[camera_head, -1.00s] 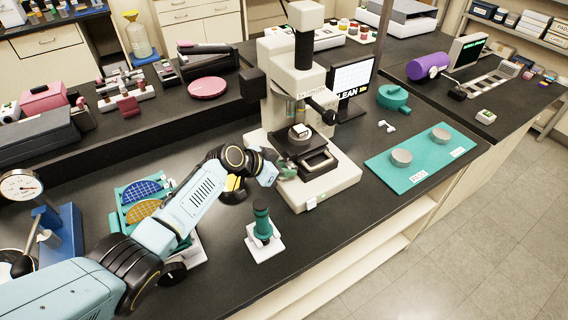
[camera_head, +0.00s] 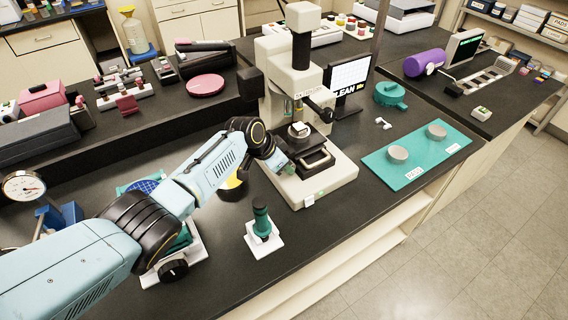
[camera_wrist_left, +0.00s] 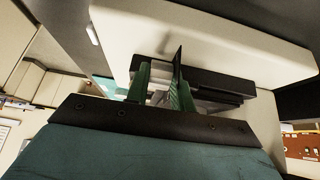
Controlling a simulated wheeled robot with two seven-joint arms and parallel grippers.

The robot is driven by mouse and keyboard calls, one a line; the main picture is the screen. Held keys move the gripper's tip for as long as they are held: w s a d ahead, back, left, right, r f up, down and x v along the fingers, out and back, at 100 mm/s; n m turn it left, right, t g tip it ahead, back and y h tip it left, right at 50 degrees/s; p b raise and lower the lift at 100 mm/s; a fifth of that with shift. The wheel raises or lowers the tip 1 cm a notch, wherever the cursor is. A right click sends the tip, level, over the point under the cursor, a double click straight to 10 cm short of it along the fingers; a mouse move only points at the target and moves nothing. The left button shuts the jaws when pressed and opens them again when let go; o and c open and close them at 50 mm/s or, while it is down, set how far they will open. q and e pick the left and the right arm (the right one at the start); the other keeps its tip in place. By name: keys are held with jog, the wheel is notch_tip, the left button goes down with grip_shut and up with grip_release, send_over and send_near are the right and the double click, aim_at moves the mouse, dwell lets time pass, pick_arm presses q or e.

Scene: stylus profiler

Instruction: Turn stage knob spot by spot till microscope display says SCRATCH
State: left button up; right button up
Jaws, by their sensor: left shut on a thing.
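The white microscope (camera_head: 300,92) stands on the bench with its dark stage (camera_head: 314,160) above a pale base. My left gripper (camera_head: 286,168) is at the stage's left side, shut on the stage knob. The knob itself is hidden by the fingers in the head view. My right gripper is not in view.
A green-black upright piece (camera_head: 262,220) on a white base stands in front of the microscope. A teal mat (camera_head: 420,160) with two grey discs lies to the right. A gauge (camera_head: 24,187) stands at the left. The bench front between the upright piece and the mat is clear.

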pick_arm(q)
jog(key=o, duration=1)
jog(key=shift+r, duration=0.1)
jog(key=p+v, duration=0.1)
jog(key=v, duration=1.2)
jog(key=shift+r, duration=0.1)
